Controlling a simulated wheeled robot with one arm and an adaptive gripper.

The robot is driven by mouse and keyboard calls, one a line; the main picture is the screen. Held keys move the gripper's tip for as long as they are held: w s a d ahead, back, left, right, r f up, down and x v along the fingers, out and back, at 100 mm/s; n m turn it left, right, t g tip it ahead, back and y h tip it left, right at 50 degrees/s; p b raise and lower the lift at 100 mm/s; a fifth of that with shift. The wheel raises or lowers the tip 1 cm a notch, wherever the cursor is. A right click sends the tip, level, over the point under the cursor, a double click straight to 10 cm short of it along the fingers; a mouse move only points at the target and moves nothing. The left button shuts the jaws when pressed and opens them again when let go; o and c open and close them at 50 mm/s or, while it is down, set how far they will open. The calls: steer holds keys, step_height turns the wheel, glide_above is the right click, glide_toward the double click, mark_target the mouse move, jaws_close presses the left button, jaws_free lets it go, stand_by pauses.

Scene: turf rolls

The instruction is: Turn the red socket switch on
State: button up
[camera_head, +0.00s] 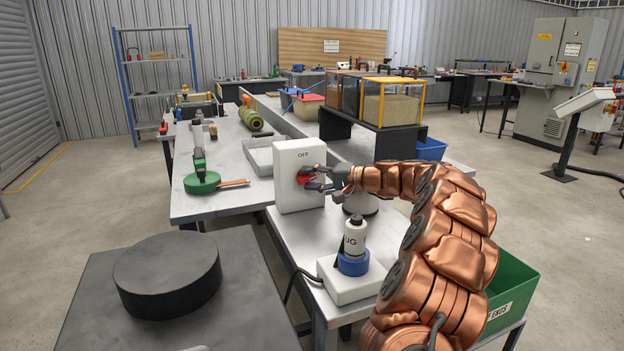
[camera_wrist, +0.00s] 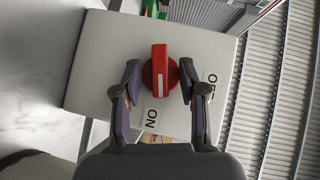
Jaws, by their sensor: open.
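The red socket switch (camera_head: 303,178) is a rotary knob on the face of an upright white box (camera_head: 290,202). In the wrist view the knob (camera_wrist: 160,72) has a raised bar with a white line on its lower half, pointing down towards the ON label (camera_wrist: 152,118). The OFF label (camera_wrist: 210,88) lies to the right of the knob. My gripper (camera_head: 310,177) is open at the knob; in the wrist view my fingers (camera_wrist: 160,68) stand on either side of it, with gaps beside the bar. I cannot tell if they touch the knob's round base.
A bottle (camera_head: 355,237) in a blue ring stands on a white block in front of the box. A green bin (camera_head: 510,290) is at the lower right, and a black disc (camera_head: 167,272) lies at the lower left. A grey tray (camera_head: 260,157) sits behind the box.

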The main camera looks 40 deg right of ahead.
steer(key=shift+s+d, duration=0.1)
steer(key=v, duration=1.2)
